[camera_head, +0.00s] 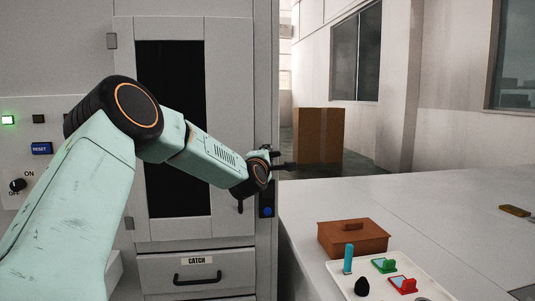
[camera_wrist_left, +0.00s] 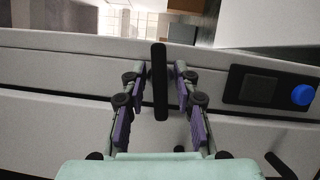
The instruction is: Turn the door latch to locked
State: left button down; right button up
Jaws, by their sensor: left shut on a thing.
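The white cabinet door (camera_head: 228,80) with a dark window stands closed in the head view. In the left wrist view, the black latch handle (camera_wrist_left: 160,100) is a bar pointing up and down the picture. My left gripper (camera_wrist_left: 159,75) has its purple-padded fingers on either side of this bar and is shut on it. In the head view, my left gripper (camera_head: 275,160) is at the door's right edge, and my wrist hides most of the latch. My right gripper is not in view.
A dark panel with a blue button (camera_head: 267,211) sits just below my gripper. A CATCH drawer (camera_head: 215,273) is under the door. A white table at right holds a brown lidded box (camera_head: 350,240) and a tray (camera_head: 335,270) of small items. A carton (camera_head: 318,135) stands behind.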

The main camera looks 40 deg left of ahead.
pick_arm(q)
jog(key=shift+f, duration=0.1)
dwell(0.3)
jog(key=c, duration=1.5)
grip_release()
jog(key=shift+o, duration=0.7)
jog(key=shift+d, duration=0.15)
jog(key=shift+s, duration=0.1)
jog(key=shift+s, duration=0.25)
jog(key=v, duration=1.1)
jog(key=shift+d, duration=0.25)
jog(key=shift+s, duration=0.1)
